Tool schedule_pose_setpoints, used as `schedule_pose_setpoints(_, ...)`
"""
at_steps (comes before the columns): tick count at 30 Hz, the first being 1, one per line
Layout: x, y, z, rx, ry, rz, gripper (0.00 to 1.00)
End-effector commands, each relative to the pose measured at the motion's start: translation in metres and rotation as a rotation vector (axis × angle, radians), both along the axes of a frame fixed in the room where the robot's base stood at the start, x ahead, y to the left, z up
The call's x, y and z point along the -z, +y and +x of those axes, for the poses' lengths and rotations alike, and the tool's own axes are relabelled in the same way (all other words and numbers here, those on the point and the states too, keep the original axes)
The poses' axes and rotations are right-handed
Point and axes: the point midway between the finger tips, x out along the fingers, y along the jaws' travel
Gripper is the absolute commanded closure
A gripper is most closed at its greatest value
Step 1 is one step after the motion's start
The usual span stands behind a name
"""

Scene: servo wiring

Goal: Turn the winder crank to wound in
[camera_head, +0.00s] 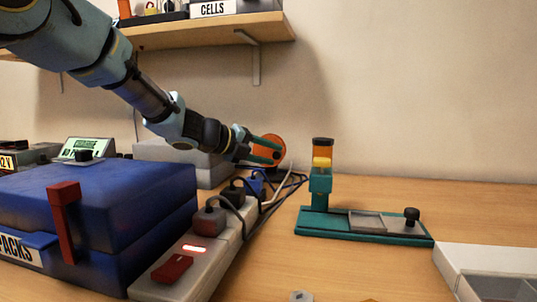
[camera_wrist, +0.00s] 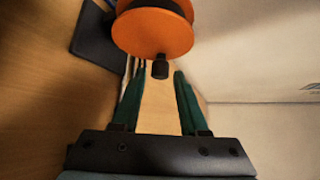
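The winder is an orange disc (camera_head: 272,147) at the back of the bench in the head view. In the wrist view its orange spool (camera_wrist: 155,33) fills the top middle, with a short dark crank knob (camera_wrist: 160,67) at its lower edge. My gripper (camera_head: 272,150) reaches in from the left in the head view, with its teal fingers in front of the disc. In the wrist view my gripper (camera_wrist: 158,74) is open, and the knob lies between the fingertips in the picture, with a gap on each side. I cannot tell its exact depth between them.
A power strip (camera_head: 178,285) with several plugs and dark cables runs toward the winder. A blue case (camera_head: 110,200) stands left. A teal fixture (camera_head: 320,222) with a black knob stands right, near a white tray (camera_head: 480,255). A shelf (camera_head: 210,32) hangs above.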

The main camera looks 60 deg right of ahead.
Motion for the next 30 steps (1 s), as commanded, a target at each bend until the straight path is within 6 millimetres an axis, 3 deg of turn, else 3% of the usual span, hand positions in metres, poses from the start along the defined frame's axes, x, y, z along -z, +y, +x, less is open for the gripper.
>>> schedule_pose_setpoints(1, 0.0, 0.0001, 0.0, 0.0, 0.0, 0.0, 0.64)
schedule_pose_setpoints(11, 0.0, 0.0001, 0.0002, 0.0, 0.0, 0.0, 1.0)
schedule_pose_setpoints(30, -0.0045, 0.0, -0.0005, 0.001, -0.074, 0.026, 1.0)
